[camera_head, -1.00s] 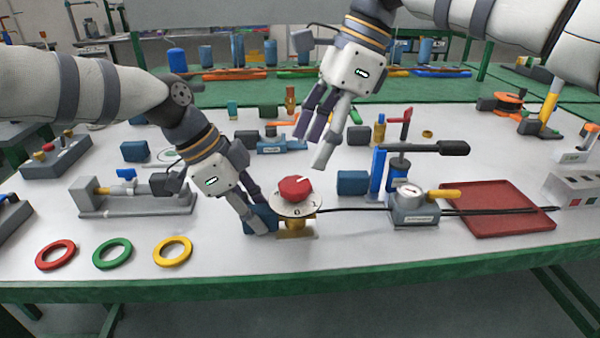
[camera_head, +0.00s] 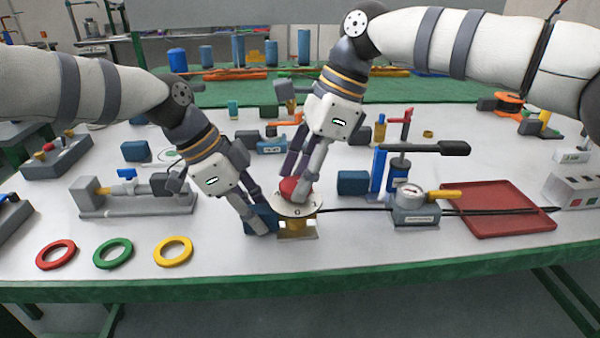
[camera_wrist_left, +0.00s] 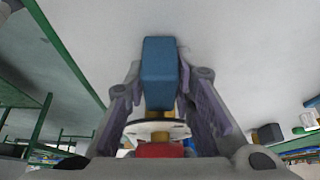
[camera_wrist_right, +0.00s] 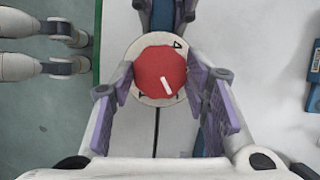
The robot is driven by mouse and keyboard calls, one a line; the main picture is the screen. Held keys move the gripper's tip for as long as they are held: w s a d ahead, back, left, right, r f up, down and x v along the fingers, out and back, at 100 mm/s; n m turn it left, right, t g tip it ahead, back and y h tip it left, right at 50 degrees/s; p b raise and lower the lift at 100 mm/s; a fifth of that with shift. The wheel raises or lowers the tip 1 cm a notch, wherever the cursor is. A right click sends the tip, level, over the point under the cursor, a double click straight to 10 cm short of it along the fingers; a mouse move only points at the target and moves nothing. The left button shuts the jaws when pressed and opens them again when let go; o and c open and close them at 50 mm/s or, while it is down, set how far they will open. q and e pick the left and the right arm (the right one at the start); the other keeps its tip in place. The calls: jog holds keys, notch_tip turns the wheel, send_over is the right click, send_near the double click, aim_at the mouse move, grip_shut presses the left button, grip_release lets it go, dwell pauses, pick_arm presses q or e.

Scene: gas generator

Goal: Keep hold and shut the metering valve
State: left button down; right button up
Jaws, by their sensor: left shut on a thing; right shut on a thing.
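The metering valve has a red knob (camera_head: 290,187) with a white pointer line, a pale numbered dial (camera_head: 288,208), a brass body (camera_head: 295,228) and a blue block (camera_head: 262,217) at its left side. My left gripper (camera_head: 258,210) is shut on the blue block, which shows between its fingers in the left wrist view (camera_wrist_left: 160,72). My right gripper (camera_head: 299,184) is shut on the red knob from above, partly hiding it. In the right wrist view the knob (camera_wrist_right: 158,70) sits between the fingers, its white line pointing down and slightly right.
A black hose (camera_head: 350,210) runs right from the valve toward a gauge box (camera_head: 413,211). A blue block (camera_head: 353,182) and a blue post (camera_head: 378,175) stand to the right. Red, green and yellow rings (camera_head: 172,251) lie at the front left. A red tray (camera_head: 495,208) lies right.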

jog(key=m+t, duration=0.1)
jog(key=m, duration=0.2)
jog(key=m+t, duration=0.1)
jog(key=m, duration=0.2)
jog(key=shift+s+m+h, duration=0.2)
jog(key=shift+m+h, duration=0.1)
jog(key=shift+h, duration=0.1)
jog(key=m+t, duration=0.1)
jog(key=m, duration=0.1)
jog(key=m+t+h, duration=0.1)
jog(key=m, duration=0.2)
jog(key=shift+s+a, duration=0.15)
jog(key=m+h, duration=0.1)
jog(key=m, duration=0.2)
jog(key=m+t+h, duration=0.1)
jog(key=m, duration=0.2)
jog(key=shift+a+m+h, duration=0.2)
jog(key=shift+m+h, duration=0.1)
jog(key=shift+m, duration=0.1)
jog(key=m+h, duration=0.1)
jog(key=m, duration=0.1)
jog(key=m+h, duration=0.1)
jog(key=m, duration=0.2)
jog(key=shift+a, duration=0.15)
jog(key=shift+m, duration=0.4)
jog(key=o, duration=1.2)
